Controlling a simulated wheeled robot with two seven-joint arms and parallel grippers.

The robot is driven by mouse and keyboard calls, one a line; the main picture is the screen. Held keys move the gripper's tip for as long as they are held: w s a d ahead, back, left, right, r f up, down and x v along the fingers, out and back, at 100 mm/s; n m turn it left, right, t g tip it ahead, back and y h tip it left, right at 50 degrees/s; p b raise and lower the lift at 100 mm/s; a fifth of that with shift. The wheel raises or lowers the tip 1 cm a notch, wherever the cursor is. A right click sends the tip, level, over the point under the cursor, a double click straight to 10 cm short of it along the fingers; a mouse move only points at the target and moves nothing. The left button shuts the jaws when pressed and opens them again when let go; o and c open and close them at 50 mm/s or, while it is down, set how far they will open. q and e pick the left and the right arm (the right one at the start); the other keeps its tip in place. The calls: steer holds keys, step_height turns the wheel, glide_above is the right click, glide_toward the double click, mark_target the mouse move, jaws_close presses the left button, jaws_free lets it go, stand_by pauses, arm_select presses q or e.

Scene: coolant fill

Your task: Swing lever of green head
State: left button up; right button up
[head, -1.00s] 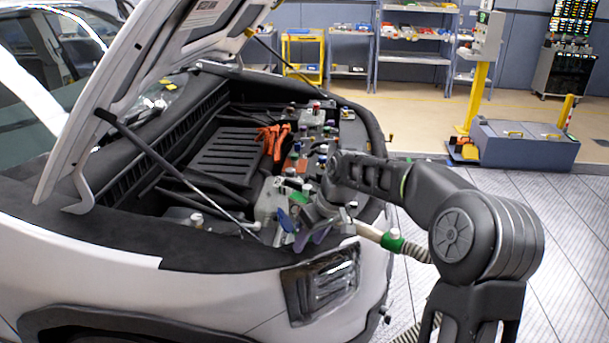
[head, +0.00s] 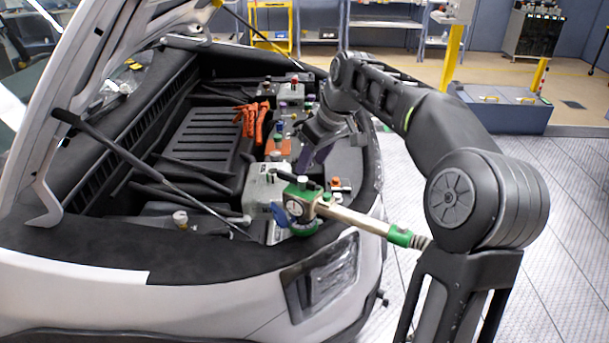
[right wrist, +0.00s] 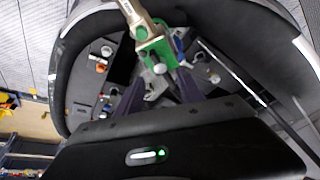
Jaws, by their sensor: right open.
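The green head (head: 302,207) sits at the near edge of the open engine bay, with a blue round part on its left side. A pale pipe (head: 355,218) runs from it to a green collar and hose at the right. A short dark bar, possibly the lever, shows at its top; I cannot tell its exact position. My right gripper (head: 316,153) is open and empty, above and beyond the head, apart from it in the head view. In the right wrist view the green head (right wrist: 158,50) appears between the dark purple fingers. My left gripper is not in view.
The raised hood and its thin strut (head: 150,165) stand at the left. Orange cables (head: 252,119) and several coloured caps lie beyond the head. The headlight (head: 322,277) is below it. Open floor lies right of the car.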

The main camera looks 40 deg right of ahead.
mark_target(304, 179)
steer(key=p+x, duration=0.1)
steer(key=x, duration=0.5)
steer(key=shift+w+f, duration=0.1)
steer(key=shift+f, duration=0.2)
jaws_close()
stand_by(1.1)
